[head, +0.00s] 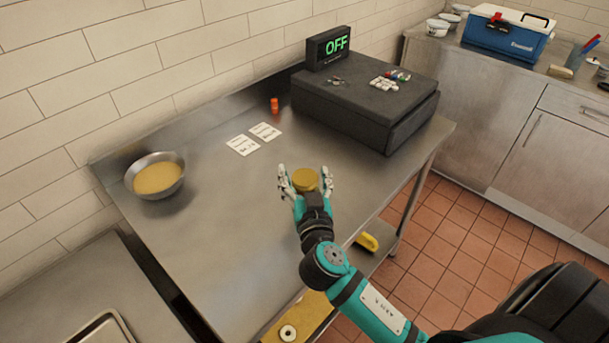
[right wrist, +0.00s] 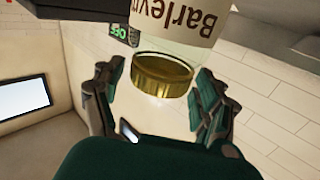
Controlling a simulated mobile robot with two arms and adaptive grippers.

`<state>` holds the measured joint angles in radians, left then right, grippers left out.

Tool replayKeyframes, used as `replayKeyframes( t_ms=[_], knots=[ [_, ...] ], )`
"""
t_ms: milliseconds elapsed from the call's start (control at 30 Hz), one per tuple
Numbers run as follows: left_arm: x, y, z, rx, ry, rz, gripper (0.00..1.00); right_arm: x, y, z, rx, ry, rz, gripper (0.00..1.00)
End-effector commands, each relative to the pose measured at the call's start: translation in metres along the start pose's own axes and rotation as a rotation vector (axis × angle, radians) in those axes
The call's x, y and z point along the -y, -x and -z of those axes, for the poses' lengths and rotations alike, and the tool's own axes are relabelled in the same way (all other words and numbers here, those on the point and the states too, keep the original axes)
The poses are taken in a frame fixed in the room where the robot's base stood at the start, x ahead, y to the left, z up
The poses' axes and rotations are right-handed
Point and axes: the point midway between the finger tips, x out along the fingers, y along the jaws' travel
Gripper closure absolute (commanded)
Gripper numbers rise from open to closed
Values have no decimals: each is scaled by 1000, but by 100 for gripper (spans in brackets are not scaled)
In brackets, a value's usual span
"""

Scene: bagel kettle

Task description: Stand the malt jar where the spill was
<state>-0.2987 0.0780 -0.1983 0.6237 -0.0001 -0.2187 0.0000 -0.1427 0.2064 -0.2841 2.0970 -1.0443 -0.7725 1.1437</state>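A jar with a round gold lid (head: 305,180) stands on the steel table near its front right edge. In the right wrist view its gold lid (right wrist: 162,75) and white label (right wrist: 180,18) with the letters "Barley" show upside down. My right gripper (head: 306,178) has one finger on each side of the lid. Its fingers look spread, with small gaps beside the lid in both views. Most of the jar's body is hidden from the head view. I see no clear spill on the table. My left gripper is not in view.
A metal bowl (head: 128,178) of yellow contents stands at the left. Two white cards (head: 243,145) (head: 265,131) and a small orange item (head: 274,105) lie toward the back. A dark box (head: 365,100) with an "OFF" display (head: 328,47) fills the back right. The table's middle left is clear.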

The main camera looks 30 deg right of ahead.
Motion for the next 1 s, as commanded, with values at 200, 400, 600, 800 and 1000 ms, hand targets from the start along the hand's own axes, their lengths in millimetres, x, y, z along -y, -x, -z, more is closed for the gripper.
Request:
replayKeyframes(
  t_ms=[200, 400, 600, 800, 1000],
  knots=[
    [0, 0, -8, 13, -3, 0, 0, 0, 0, 1, -1, 0, 0, 26],
    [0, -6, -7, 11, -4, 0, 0, 0, 15, -3, 1, -2, 1, 26],
    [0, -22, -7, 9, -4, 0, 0, 0, 56, -5, 2, -5, 0, 26],
    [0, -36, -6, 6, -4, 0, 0, -1, 95, -4, 2, -4, -2, 26],
    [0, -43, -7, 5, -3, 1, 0, 0, 116, -1, -2, -1, -1, 26]
  ],
)
